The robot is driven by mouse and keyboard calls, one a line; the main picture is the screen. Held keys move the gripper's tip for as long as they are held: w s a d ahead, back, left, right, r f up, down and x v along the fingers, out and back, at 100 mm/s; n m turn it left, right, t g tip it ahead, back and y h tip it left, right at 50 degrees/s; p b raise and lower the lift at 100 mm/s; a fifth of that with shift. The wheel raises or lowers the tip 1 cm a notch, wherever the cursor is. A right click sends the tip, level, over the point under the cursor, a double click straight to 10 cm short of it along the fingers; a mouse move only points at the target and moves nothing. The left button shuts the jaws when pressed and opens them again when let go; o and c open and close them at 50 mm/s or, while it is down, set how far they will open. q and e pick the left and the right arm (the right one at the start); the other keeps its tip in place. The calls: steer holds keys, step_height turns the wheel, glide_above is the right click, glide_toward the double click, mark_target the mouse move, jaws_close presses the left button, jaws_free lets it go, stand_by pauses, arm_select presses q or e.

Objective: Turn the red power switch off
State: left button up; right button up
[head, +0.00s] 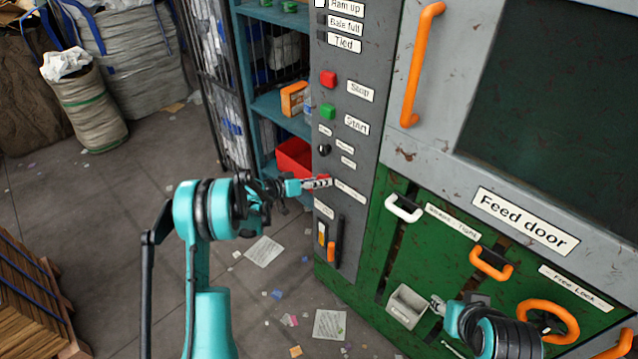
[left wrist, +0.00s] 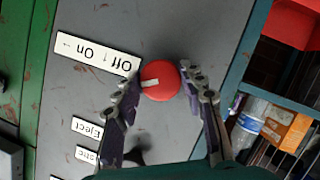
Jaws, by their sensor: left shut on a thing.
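The red power switch (left wrist: 160,81) is a round knob with a white pointer mark on the grey control panel. In the left wrist view its mark points left, towards a white label (left wrist: 95,54) reading "Off" and "On" with arrows, upside down here. My left gripper (left wrist: 155,86) has one finger on each side of the knob and is shut on it. In the head view my left gripper (head: 318,183) is at the panel and mostly hides the knob. My right gripper (head: 438,302) is low by the green door, beside a small grey box; its finger opening is unclear.
Above on the panel are a red Stop button (head: 328,79) and a green Start button (head: 327,111). An orange-handled lever (head: 331,251) is below. A blue shelf with a red bin (head: 293,157) stands left of the panel. Paper scraps litter the open floor.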

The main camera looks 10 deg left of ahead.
arm_select(q)
steer(key=n+h, duration=0.2)
steer(key=n, duration=0.2)
steer(key=n+h, duration=0.2)
steer(key=n, duration=0.3)
steer(key=shift+a+f+h, duration=0.1)
steer(key=shift+f+h, duration=0.05)
steer(key=shift+h, duration=0.15)
steer(key=shift+n, duration=0.3)
stand_by(0.3)
steer(key=o, duration=1.1)
steer(key=shift+w, duration=0.1)
steer(key=shift+o, duration=0.2)
steer(key=v, duration=1.2)
steer(key=shift+f, duration=0.2)
